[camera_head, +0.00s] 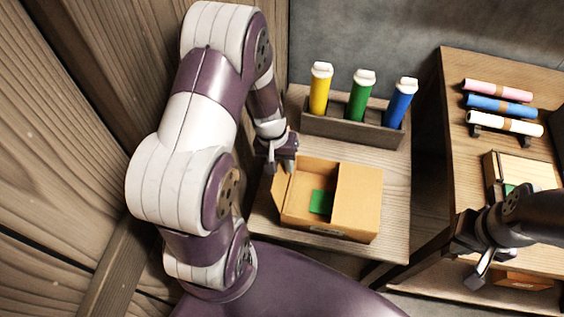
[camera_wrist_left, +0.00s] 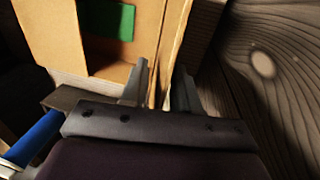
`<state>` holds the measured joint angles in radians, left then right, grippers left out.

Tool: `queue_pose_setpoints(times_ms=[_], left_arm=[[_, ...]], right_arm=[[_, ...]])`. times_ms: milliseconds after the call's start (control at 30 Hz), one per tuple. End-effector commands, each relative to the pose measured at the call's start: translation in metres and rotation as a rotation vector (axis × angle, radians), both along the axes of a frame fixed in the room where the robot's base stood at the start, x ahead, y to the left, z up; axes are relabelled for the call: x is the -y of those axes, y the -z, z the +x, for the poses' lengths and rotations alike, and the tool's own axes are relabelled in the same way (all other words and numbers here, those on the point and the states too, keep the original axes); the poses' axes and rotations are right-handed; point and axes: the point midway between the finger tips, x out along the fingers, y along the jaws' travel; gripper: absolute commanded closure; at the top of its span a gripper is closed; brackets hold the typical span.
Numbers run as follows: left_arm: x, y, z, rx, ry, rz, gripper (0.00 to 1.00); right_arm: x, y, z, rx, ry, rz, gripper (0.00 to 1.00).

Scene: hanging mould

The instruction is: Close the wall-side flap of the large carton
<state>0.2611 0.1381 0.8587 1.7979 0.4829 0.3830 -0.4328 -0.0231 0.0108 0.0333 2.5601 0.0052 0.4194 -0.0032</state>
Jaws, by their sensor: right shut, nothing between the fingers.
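The large carton (camera_head: 308,222) sits on the wooden table. Its right flap (camera_head: 358,197) lies flat over the right half. The left half is open, showing a green item (camera_head: 321,202) inside, also seen in the left wrist view (camera_wrist_left: 112,20). The wall-side flap (camera_head: 281,188) stands up along the left edge. My left gripper (camera_head: 284,163) is at this flap's far end. In the left wrist view its fingers (camera_wrist_left: 160,88) are apart, one on each side of the flap (camera_wrist_left: 172,45). Contact is unclear. My right gripper (camera_head: 482,272) is shut and empty, away at the right.
A wooden rack (camera_head: 350,130) with yellow, green and blue tubes stands behind the carton. A wooden wall (camera_head: 60,130) rises close on the left. A shelf (camera_head: 455,85) at the right holds rolls and a box.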

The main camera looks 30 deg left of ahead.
Motion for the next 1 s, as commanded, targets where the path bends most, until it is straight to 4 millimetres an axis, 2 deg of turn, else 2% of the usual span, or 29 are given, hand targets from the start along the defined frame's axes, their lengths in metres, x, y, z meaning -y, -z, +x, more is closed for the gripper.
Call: queue_pose_setpoints(times_ms=[133, 200, 233, 1000], left_arm=[[0.0001, -0.0004, -0.0001, 0.000, 0.000, 0.000, 0.70], [0.0001, -0.0004, -0.0001, 0.000, 0.000, 0.000, 0.93], [0.0000, -0.0005, -0.0001, 0.000, 0.000, 0.000, 1.00], [0.0000, -0.0008, -0.0002, -0.001, 0.001, 0.000, 1.00]], right_arm=[[0.0000, -0.0002, 0.0001, 0.000, 0.000, 0.000, 1.00], [0.0000, -0.0002, 0.0001, 0.000, 0.000, 0.000, 1.00], [0.0000, -0.0002, 0.0001, 0.000, 0.000, 0.000, 1.00], [0.0000, -0.0003, 0.0000, 0.000, 0.000, 0.000, 1.00]])
